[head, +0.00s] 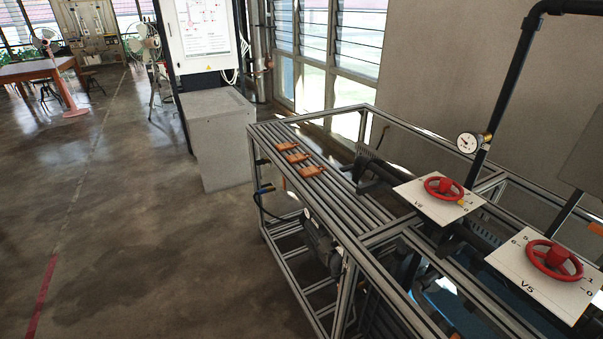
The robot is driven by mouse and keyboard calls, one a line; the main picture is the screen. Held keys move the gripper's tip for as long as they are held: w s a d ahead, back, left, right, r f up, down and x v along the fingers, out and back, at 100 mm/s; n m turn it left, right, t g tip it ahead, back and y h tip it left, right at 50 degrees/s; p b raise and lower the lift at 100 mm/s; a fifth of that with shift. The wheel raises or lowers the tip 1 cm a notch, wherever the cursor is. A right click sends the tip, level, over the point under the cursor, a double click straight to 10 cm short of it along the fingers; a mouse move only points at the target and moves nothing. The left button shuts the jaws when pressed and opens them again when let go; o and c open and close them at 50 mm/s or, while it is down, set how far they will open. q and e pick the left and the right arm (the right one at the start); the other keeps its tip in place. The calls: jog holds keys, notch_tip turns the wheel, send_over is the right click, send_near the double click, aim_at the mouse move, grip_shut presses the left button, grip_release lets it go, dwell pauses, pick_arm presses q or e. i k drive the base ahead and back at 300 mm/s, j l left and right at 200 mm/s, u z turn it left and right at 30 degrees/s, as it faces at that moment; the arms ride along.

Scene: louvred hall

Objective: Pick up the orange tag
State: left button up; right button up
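Several small orange tags lie on the slatted top of a metal frame bench (345,222) in the head view. One orange tag (286,146) is farthest back, a second orange tag (297,157) is in the middle, and a third orange tag (311,171) is nearest. They lie flat in a short row, close together. Neither of my grippers is in view.
Red handwheels (444,188) and (555,260) on white plates stand on the bench's right, with a gauge (468,143) and black pipe (507,85). A grey box (217,140) stands behind. The floor (130,230) at left is clear.

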aim_at(288, 146)
jog(key=i+j+z, duration=0.2)
jog(key=i+j, duration=0.15)
jog(key=i, duration=0.15)
jog(key=i+j+z, duration=0.2)
jog(key=i+j, duration=0.2)
jog(key=i+j+z, duration=0.2)
jog(key=i+j, duration=0.25)
jog(key=i+j+z, duration=0.2)
jog(key=i+j, duration=0.25)
jog(key=i+j+z, duration=0.2)
jog(key=i+j, duration=0.15)
jog(key=j, duration=0.35)
